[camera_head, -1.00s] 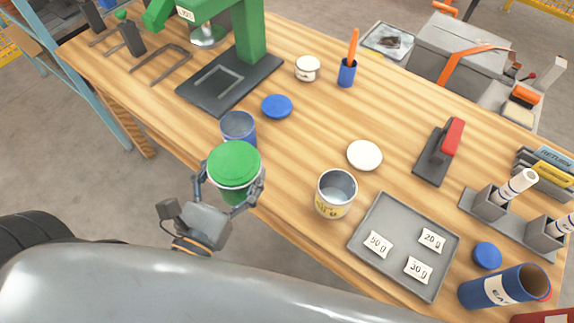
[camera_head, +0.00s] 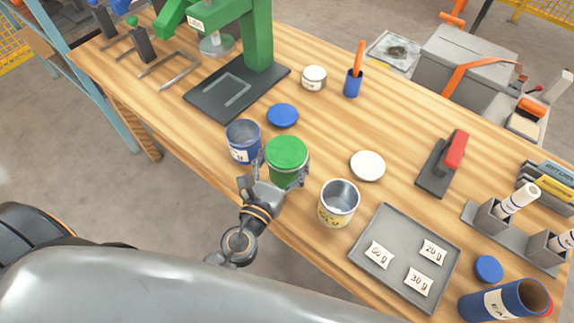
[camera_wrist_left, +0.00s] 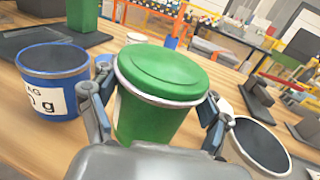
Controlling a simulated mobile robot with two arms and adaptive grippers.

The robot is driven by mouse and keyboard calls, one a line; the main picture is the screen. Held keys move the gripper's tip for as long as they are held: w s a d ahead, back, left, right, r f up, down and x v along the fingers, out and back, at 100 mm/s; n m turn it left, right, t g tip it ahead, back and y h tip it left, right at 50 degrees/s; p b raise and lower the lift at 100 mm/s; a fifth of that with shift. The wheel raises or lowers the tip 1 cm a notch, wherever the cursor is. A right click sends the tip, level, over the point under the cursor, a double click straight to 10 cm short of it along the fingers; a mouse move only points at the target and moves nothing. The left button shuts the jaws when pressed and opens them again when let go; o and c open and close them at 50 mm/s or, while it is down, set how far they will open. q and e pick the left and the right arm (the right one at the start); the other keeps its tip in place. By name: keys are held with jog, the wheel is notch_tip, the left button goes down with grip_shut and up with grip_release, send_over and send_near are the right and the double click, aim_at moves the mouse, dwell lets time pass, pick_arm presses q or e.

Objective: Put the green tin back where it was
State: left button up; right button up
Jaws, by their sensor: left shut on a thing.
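The green tin (camera_head: 286,160) has its green lid on and stands upright between the open blue tin (camera_head: 242,142) and the open yellow-labelled tin (camera_head: 338,203) near the table's front edge. My left gripper (camera_head: 276,176) is shut on the green tin from the front. In the left wrist view the green tin (camera_wrist_left: 155,95) sits between the two fingers, with the blue tin (camera_wrist_left: 54,85) to its left and the open tin (camera_wrist_left: 258,147) to its right. I cannot tell whether its base touches the table. My right gripper is not in view.
A blue lid (camera_head: 283,115) and a white lid (camera_head: 367,166) lie behind the tins. A grey tray (camera_head: 400,283) with several weight cards is at the right. A green press (camera_head: 258,50) stands at the back left. Bare wood lies behind the green tin.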

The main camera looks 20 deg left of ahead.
pick_arm(q)
jog(key=f, duration=0.1)
jog(key=f+b, duration=0.1)
jog(key=f, duration=0.2)
jog(key=shift+w+d+b, duration=0.1)
jog(key=shift+w+b, duration=0.25)
jog(key=shift+r, duration=0.1)
jog(key=o, duration=1.2)
